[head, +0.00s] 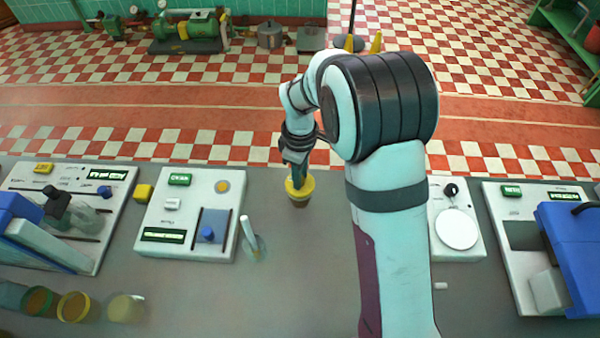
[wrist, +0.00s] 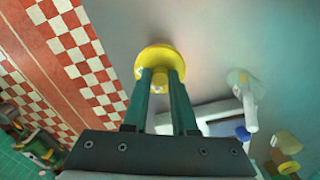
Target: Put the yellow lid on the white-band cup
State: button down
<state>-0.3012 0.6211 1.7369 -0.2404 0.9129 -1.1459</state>
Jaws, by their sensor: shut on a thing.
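The yellow lid (head: 300,187) is in my gripper (head: 297,176), which is shut on it from above. In the wrist view, the two green fingers of my gripper (wrist: 162,72) meet at the middle of the round yellow lid (wrist: 157,58). In the head view a small brownish cup (head: 299,203) shows directly below the lid, near the back edge of the table. Whether the lid is seated on it, and its band colour, I cannot tell. A pale cup (head: 126,308) stands at the front left; its band is unclear.
A green-rimmed cup (head: 40,302) and a yellow-rimmed cup (head: 75,307) stand at the front left. A white panel (head: 190,215) and a leaning white stick (head: 249,234) are left of my gripper. The grey table (head: 290,285) is clear in front.

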jog(key=shift+c, duration=0.7)
grip_release()
jog(key=shift+r, duration=3.55)
jog(key=shift+c, duration=0.2)
grip_shut()
